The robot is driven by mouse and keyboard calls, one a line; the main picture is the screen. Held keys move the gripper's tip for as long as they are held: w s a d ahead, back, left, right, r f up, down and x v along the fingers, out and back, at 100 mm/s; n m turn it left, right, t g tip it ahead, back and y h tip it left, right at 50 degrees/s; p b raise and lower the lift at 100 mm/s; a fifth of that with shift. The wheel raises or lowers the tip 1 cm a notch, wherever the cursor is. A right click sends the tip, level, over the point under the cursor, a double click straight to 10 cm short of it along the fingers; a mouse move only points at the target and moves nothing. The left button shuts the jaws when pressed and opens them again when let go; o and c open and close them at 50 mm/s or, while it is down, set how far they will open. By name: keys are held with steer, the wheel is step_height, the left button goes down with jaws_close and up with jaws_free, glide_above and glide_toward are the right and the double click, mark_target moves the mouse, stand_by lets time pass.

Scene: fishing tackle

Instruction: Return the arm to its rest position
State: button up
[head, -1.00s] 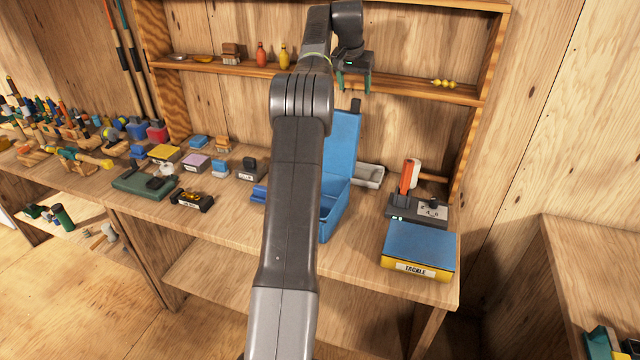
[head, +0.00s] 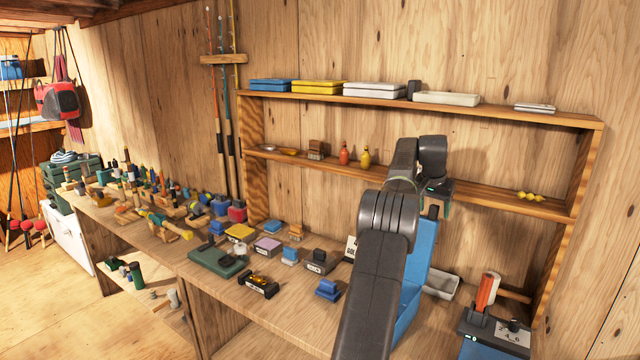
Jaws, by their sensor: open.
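My gripper (head: 434,206) hangs at the end of my dark grey arm, right of centre in the head view. Its jaws point down, with green fingers apart and nothing seen between them. It shows in front of the wall rack's lower shelf (head: 480,192) and over the raised lid of the blue box (head: 420,255). My arm hides part of that box and the bench behind it.
The bench (head: 290,312) carries small boxes, a dark green tray (head: 218,262) and many tools at left. A grey device (head: 494,330) with a red-orange tube (head: 486,291) stands at right. Coloured trays line the upper shelf (head: 330,96). Floor shows at left.

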steer(key=shift+s+a+r, duration=0.4)
steer(key=shift+s+a, duration=0.2)
steer(key=shift+s, duration=0.15)
steer(key=shift+w, duration=0.1)
